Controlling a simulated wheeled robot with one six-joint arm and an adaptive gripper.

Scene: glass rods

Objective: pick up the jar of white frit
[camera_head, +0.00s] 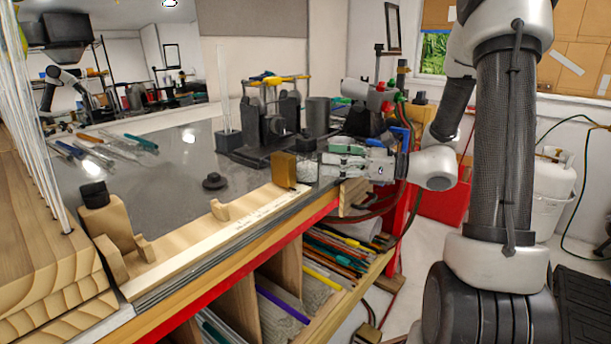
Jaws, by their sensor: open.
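A small clear jar with pale, whitish contents (306,173) stands near the front edge of the dark workbench; it appears to be the jar of white frit. It is beside a brown-gold block (284,170), which is on its left. My gripper (324,165) reaches in from the right, roughly level, with its fingertips at the right side of the jar. The gripper is open. I cannot tell whether the fingers touch the jar or straddle it.
A dark torch stand (270,135) and a black holder with upright glass rods (228,140) stand behind the jar. A black knob-like piece (214,181) sits on the bench to the left. A wooden rail (235,232) runs along the front edge.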

